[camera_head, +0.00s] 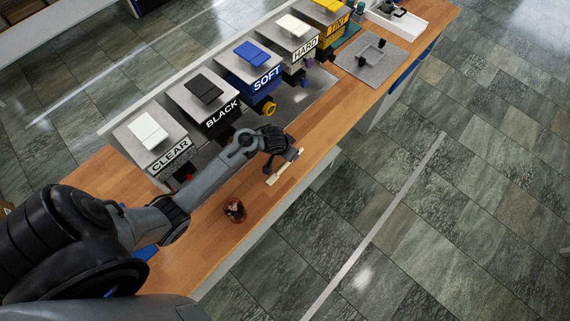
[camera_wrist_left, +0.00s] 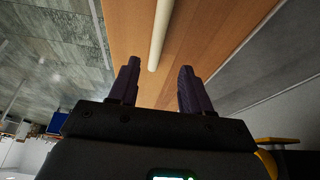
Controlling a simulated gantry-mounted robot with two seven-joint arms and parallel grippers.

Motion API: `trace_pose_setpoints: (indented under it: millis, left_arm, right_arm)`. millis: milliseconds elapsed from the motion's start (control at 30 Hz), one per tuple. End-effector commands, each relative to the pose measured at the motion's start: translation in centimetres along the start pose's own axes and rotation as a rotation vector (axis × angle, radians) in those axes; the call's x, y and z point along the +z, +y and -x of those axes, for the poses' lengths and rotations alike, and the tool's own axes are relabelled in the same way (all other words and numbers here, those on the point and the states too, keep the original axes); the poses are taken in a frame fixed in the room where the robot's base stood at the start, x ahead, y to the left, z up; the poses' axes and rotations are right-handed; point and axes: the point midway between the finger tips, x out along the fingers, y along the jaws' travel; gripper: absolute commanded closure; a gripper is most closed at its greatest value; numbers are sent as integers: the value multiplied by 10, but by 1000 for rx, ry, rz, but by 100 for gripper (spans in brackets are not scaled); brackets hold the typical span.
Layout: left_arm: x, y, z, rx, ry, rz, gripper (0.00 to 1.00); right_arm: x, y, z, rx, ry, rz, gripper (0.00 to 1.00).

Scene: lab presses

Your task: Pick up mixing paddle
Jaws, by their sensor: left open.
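The mixing paddle (camera_head: 275,178), a thin pale stick, lies on the wooden bench near its front edge. My left gripper (camera_head: 284,158) is over the paddle's far end and hides part of it. In the left wrist view the paddle (camera_wrist_left: 158,35) runs lengthwise, and its near end shows in the gap between the two dark fingers of the open left gripper (camera_wrist_left: 160,68). The fingers appear apart from it, one on either side. I cannot tell the exact height of the fingers above the bench. My right gripper is not in view.
Along the back are labelled dispensers, CLEAR (camera_head: 170,158), BLACK (camera_head: 222,118), SOFT (camera_head: 265,80) and HARD (camera_head: 304,49). A grey plate (camera_head: 355,68) lies farther right. Wood between paddle and plate is clear.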

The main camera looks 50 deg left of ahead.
Motion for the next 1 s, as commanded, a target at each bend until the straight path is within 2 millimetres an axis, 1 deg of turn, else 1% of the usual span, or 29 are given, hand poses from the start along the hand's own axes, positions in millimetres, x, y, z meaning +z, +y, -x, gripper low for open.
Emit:
trace_pose_setpoints:
  millis: [167, 500, 600, 1000]
  left_arm:
    - [0, 1, -9, 0, 0, -1, 52]
    - [-2, 6, -49, -1, -1, -1, 52]
    - [-2, 6, -55, -1, 0, -1, 52]
    - [-2, 6, -56, -1, 1, 0, 52]
  right_arm:
    - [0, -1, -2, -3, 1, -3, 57]
    - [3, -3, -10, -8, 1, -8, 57]
    - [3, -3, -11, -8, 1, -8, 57]
    - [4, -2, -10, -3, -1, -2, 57]
